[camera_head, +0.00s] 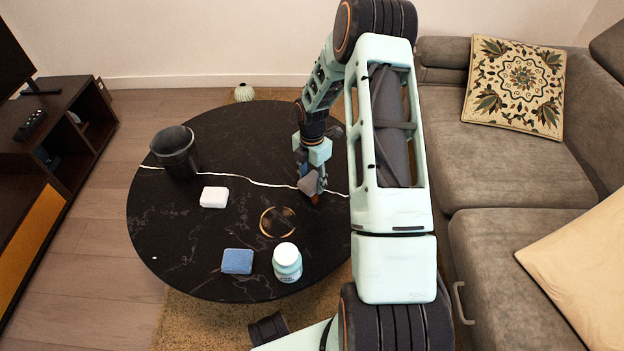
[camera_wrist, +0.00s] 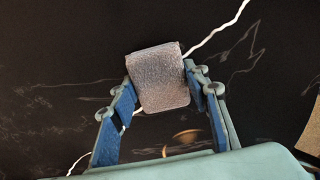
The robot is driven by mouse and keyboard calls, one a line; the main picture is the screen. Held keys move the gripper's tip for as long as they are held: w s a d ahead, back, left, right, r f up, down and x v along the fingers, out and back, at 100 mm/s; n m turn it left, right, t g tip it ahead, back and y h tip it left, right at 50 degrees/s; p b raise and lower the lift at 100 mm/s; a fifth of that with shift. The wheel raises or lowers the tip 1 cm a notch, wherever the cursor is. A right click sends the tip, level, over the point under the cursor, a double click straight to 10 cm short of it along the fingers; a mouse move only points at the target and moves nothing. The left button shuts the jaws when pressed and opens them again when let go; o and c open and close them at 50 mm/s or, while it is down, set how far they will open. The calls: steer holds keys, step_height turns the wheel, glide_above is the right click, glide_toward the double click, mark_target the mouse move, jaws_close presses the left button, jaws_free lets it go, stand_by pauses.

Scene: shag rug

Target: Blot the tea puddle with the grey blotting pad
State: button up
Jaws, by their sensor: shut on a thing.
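My gripper (camera_head: 313,184) is shut on the grey blotting pad (camera_head: 307,183), above the right part of the round table. In the wrist view the pad (camera_wrist: 160,78) sits between the two blue-lined fingertips (camera_wrist: 162,92), slightly tilted. The tea puddle (camera_head: 277,222) looks like a dark round patch with amber edges, left of and nearer than the gripper in the head view. Amber glints (camera_wrist: 187,135) show below the pad in the wrist view, perhaps the puddle's edge. The pad appears apart from the puddle; its height over the table is hard to tell.
The black marbled table (camera_head: 230,130) also bears a dark cup (camera_head: 175,151), a white block (camera_head: 214,197), a blue sponge (camera_head: 237,261) and a pale bottle (camera_head: 287,262) close to the puddle. A grey sofa (camera_head: 510,170) stands at right. The table's far part is clear.

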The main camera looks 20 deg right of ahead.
stand_by(0.5)
steer(key=shift+r+p, duration=2.6)
steer(key=shift+r, duration=0.85)
